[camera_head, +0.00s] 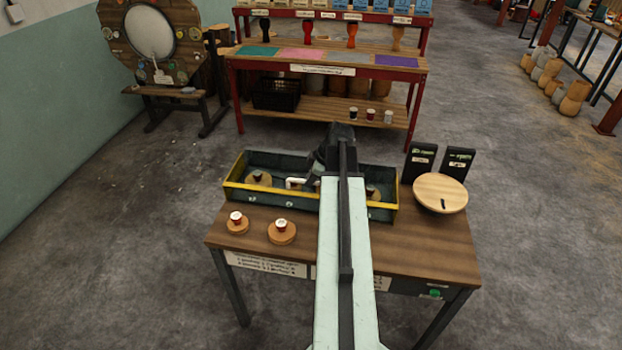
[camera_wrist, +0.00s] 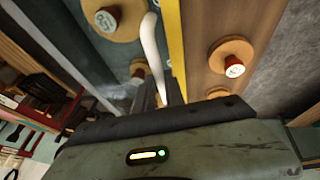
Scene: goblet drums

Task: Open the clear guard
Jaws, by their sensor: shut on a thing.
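A dark green trough (camera_head: 290,160) with a yellow front edge (camera_head: 255,192) stands along the back of the wooden workbench. I cannot make out the clear guard's panel against it. A white handle (camera_head: 295,182) shows at the trough's front; in the wrist view it is a curved white bar (camera_wrist: 152,45). My gripper (camera_head: 309,182) is at the handle's right end, over the trough. In the wrist view its dark fingers (camera_wrist: 163,92) are closed around the handle's near end. My arm hides the middle of the trough.
Wooden discs with red-and-white knobs sit in the trough (camera_wrist: 104,20) and on the bench front left (camera_head: 281,232). A round wooden board (camera_head: 440,193) and two black upright signs (camera_head: 419,162) are at the bench's right. A red-framed table (camera_head: 330,65) stands behind, with floor between.

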